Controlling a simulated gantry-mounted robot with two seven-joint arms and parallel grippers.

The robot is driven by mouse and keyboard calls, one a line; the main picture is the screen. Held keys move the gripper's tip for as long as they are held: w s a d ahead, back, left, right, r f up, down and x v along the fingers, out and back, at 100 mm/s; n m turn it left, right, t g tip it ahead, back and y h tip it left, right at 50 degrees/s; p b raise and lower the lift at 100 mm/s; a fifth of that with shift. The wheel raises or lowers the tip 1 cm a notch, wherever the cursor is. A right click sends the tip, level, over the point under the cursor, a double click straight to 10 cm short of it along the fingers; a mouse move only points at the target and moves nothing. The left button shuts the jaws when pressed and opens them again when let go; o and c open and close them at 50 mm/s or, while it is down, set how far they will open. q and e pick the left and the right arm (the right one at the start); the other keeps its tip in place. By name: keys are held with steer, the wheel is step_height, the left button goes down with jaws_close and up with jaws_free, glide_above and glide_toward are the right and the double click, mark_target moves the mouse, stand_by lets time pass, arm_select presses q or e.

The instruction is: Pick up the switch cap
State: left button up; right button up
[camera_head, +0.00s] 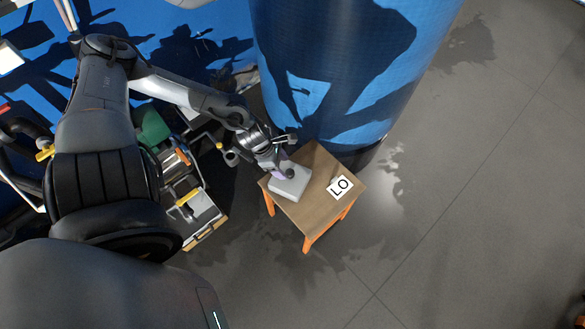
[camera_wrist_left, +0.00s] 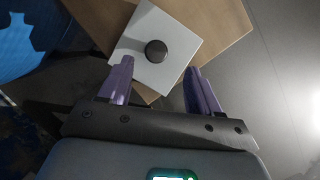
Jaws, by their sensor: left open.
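The switch cap (camera_wrist_left: 156,51) is a small dark round knob on a white square box (camera_wrist_left: 183,31) in the left wrist view. In the head view the cap (camera_head: 290,173) shows as a dark spot on the white box (camera_head: 291,188), which sits on a small wooden table (camera_head: 312,214). My left gripper (camera_head: 283,168) is over the box's far side in the head view. In the left wrist view its two purple fingers (camera_wrist_left: 158,82) are apart and empty, with the cap ahead of and between them. My right gripper is not in view.
A large blue cylinder (camera_head: 345,65) stands close behind the table. A cart with tools (camera_head: 196,214) is at the left.

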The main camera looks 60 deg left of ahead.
mark_target(289, 172)
arm_select(q)
steer(key=shift+b+x, duration=0.45)
steer(key=shift+x, duration=0.75)
steer(key=b+x, duration=0.3)
steer(key=x, duration=0.1)
steer(key=shift+a+f, duration=0.15)
steer(key=shift+a, duration=0.15)
steer(key=shift+w+d+f, duration=0.15)
steer(key=shift+w+f, duration=0.1)
steer(key=shift+f, duration=0.15)
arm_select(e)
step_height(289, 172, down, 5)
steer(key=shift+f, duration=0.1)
arm_select(q)
jaws_close()
